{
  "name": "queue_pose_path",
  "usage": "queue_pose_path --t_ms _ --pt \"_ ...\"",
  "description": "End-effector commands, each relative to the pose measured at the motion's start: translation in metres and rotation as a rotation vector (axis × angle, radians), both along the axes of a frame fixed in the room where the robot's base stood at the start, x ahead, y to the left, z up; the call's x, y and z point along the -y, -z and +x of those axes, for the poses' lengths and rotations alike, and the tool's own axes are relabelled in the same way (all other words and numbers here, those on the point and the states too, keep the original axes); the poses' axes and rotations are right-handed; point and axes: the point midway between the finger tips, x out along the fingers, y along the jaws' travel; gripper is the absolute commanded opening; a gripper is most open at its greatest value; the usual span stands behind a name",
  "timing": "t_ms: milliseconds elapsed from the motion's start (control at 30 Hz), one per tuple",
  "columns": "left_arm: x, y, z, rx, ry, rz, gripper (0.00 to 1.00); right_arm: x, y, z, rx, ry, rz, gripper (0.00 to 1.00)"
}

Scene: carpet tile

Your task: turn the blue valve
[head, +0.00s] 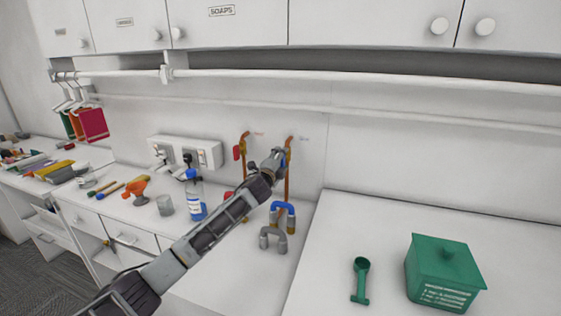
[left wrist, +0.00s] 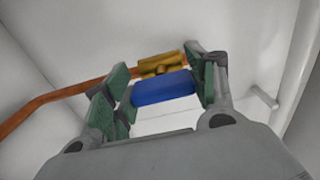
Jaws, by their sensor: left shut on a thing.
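The blue valve handle (left wrist: 163,91) shows in the left wrist view between the green-padded fingers of my left gripper (left wrist: 160,88). Behind it is a brass valve body (left wrist: 160,66) on a copper pipe (left wrist: 65,92). In the head view my left gripper (head: 279,158) is at the right-hand copper pipe (head: 288,185) on the back wall, shut on the blue handle. The gripper mostly hides the valve there. My right gripper is not in view.
A red valve (head: 238,151) is on the pipe just left. A green box (head: 443,275) and green scoop (head: 361,280) are on the right counter. A white rail (head: 350,80) runs above.

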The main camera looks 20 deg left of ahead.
Motion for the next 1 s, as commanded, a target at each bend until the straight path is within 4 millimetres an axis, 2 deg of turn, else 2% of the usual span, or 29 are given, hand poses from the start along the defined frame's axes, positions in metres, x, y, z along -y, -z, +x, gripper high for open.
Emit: queue_pose_path --t_ms 367,400,533,1000 --pt "0.0001 0.0024 -0.0001 -0.004 -0.001 -0.008 0.33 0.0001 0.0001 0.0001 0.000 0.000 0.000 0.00" --pt "0.0001 0.0024 -0.0001 -0.004 -0.001 -0.008 0.62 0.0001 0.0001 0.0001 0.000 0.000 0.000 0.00" --pt "0.0002 0.0019 -0.0001 -0.003 0.000 -0.007 0.79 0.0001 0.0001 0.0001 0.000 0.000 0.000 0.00" --pt "-0.0001 0.0009 -0.0017 -0.001 0.000 -0.005 0.79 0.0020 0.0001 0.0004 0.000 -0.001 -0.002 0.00"
